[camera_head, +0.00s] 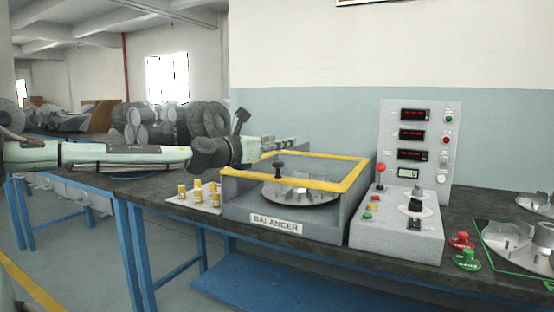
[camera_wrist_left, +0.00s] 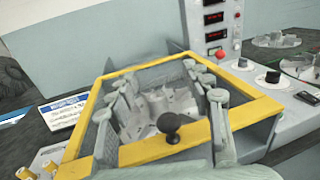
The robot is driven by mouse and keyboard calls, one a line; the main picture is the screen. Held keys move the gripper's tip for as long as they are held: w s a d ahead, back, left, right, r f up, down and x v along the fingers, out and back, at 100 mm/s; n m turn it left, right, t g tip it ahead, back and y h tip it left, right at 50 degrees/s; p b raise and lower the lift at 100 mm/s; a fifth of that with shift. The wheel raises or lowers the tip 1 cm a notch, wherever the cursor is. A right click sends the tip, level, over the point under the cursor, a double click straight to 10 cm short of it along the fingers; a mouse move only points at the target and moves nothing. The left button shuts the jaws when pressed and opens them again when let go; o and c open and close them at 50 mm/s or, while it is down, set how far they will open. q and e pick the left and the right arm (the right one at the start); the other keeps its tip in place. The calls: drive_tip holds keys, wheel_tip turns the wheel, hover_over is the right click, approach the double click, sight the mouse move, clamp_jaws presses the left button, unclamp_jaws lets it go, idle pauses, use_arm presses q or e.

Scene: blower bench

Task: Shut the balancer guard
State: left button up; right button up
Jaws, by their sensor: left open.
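The balancer (camera_head: 281,228) is a grey box on the bench, labelled on its front. Its guard, a yellow frame (camera_head: 357,174), lies about level across the box top; I cannot tell whether it is fully seated. It also shows in the left wrist view (camera_wrist_left: 258,111). A black knob (camera_head: 278,167) stands on the front bar, also in the wrist view (camera_wrist_left: 170,123). A finned rotor (camera_head: 300,190) sits inside the box. My left gripper (camera_head: 291,143) is open and empty above the guard. In the wrist view its fingers (camera_wrist_left: 158,80) lie either side of the knob, apparently not touching it. My right gripper is not in view.
A control panel (camera_head: 411,235) with displays and a red knob (camera_head: 380,166) stands close to the balancer's right. Small yellow-topped pieces (camera_head: 198,192) stand on a plate at its left. Red and green buttons (camera_head: 466,258) and bladed rotors (camera_head: 522,243) lie further right.

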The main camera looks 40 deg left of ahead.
use_arm(q)
drive_tip(key=shift+r, duration=2.2)
